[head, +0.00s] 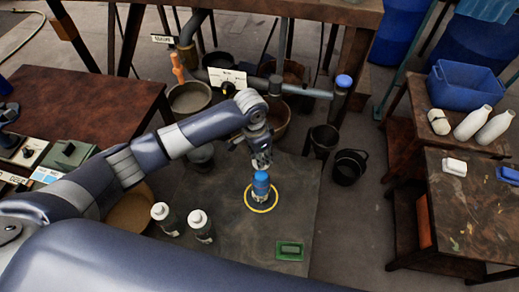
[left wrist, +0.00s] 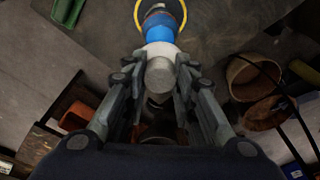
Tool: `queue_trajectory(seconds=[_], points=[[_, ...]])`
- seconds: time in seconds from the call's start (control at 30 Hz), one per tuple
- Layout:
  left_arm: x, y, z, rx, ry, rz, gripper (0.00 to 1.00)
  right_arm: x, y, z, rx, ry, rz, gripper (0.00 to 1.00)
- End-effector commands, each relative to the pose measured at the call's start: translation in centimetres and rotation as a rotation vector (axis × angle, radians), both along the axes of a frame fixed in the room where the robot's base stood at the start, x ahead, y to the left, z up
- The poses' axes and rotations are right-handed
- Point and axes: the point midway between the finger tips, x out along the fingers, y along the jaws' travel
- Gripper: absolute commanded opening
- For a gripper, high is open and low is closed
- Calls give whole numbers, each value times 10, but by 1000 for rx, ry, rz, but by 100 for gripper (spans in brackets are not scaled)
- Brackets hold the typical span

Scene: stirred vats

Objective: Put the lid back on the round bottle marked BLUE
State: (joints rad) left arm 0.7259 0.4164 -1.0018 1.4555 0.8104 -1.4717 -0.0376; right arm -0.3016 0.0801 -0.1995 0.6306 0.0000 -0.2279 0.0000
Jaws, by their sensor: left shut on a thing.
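The round blue bottle (head: 261,186) stands upright inside a yellow ring on the dark table; its marking is not readable. In the left wrist view the blue bottle (left wrist: 158,30) shows a pale upper part. My left gripper (head: 262,163) is just above the bottle in the head view. In the left wrist view my left gripper (left wrist: 160,88) is shut on a pale grey round piece (left wrist: 160,74), apparently the lid, in line with the bottle top. I cannot tell whether it touches the bottle. My right gripper is not in view.
Two white-capped bottles (head: 201,226) stand left of the ring. A green tray (head: 290,250) lies in front right. Pipework (head: 300,90) and pots stand behind. A blue crate (head: 460,85) and white bottles (head: 470,124) are on the right. The table right of the ring is clear.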

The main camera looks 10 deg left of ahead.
Motion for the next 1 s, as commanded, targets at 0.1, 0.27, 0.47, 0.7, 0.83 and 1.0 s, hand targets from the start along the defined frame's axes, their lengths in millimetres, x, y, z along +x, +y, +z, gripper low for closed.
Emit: queue_trajectory(seconds=[0.1, 0.27, 0.47, 0.7, 0.83, 1.0], points=[[0, -1, -2, 0, 0, -6, 13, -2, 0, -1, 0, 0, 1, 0], [0, 0, -9, 0, -1, -6, 13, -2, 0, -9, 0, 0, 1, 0], [0, 0, -23, 1, -1, -6, 13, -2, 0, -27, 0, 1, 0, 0], [0, 0, -42, 0, 0, -5, 13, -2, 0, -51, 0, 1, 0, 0], [-1, 0, -50, 0, 1, -5, 13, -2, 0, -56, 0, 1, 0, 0], [0, 0, -61, 0, 0, -5, 13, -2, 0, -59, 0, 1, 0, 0]])
